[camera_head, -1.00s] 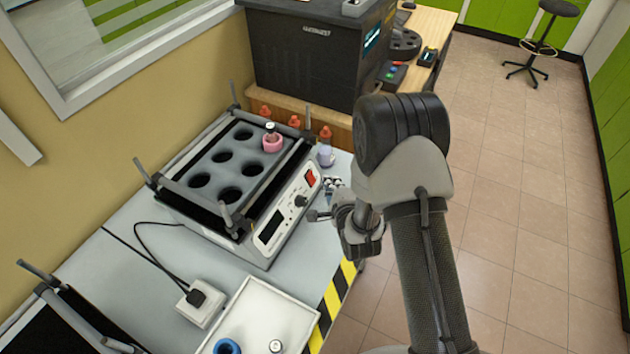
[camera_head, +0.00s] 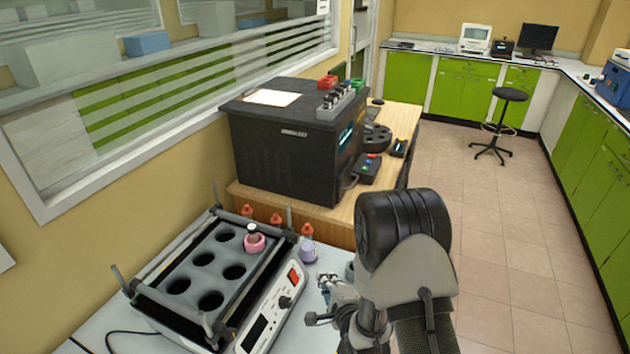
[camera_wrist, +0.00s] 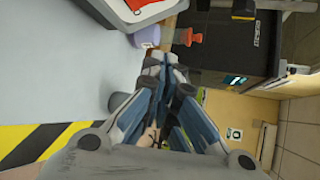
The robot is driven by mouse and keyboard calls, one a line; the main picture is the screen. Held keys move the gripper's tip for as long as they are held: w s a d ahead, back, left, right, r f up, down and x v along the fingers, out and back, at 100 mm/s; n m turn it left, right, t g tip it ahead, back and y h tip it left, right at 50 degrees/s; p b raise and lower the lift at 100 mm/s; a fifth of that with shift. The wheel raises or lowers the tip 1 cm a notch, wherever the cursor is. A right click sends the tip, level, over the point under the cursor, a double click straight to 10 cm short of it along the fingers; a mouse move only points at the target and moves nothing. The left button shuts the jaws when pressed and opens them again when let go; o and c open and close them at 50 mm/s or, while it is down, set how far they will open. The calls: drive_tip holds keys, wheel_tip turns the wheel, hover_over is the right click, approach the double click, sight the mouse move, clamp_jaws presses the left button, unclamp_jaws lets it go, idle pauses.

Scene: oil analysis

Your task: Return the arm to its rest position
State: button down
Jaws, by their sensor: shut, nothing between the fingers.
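My gripper (camera_wrist: 165,72) shows in the wrist view with its fingers together and nothing between them. In the head view my gripper (camera_head: 328,290) is small and partly hidden behind my arm, beside the right edge of the shaker. My arm is folded, and its large dark joint stands in the lower middle of the head view. The gripper is apart from the shaker and from the purple-capped container (camera_head: 307,251) on the bench.
The shaker (camera_head: 258,325) holds a pink-collared bottle (camera_head: 254,239) in one of its holes. Several orange-topped bottles (camera_head: 275,219) stand behind it. A large black instrument (camera_head: 285,150) sits on a wooden table (camera_head: 330,222). A stool (camera_head: 492,125) stands on the clear tiled floor (camera_head: 500,260) to the right.

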drive_tip(key=d+r+n+g+h, duration=0.15)
drive_tip(key=d+r+n, duration=0.25)
drive_tip(key=r, duration=0.6)
drive_tip(key=s+d+r+n+g+h, duration=0.25)
drive_tip(key=s+d+r+n, duration=0.35)
drive_tip(key=r, duration=0.4)
drive_tip(key=s+d+r+n+g, duration=0.1)
drive_tip(key=s+r+n, duration=0.1)
drive_tip(key=s, duration=0.7)
drive_tip(key=s+d+r+n+g, duration=0.1)
drive_tip(key=s+d+r+n, duration=0.1)
drive_tip(key=s, duration=0.7)
drive_tip(key=s+d+r+n+g+h, duration=0.1)
drive_tip(key=s+r+n+g, duration=0.1)
drive_tip(key=s, duration=0.7)
drive_tip(key=shift+d+r+n, duration=0.25)
drive_tip(key=shift+r+n, duration=0.15)
drive_tip(key=shift+n, duration=0.1)
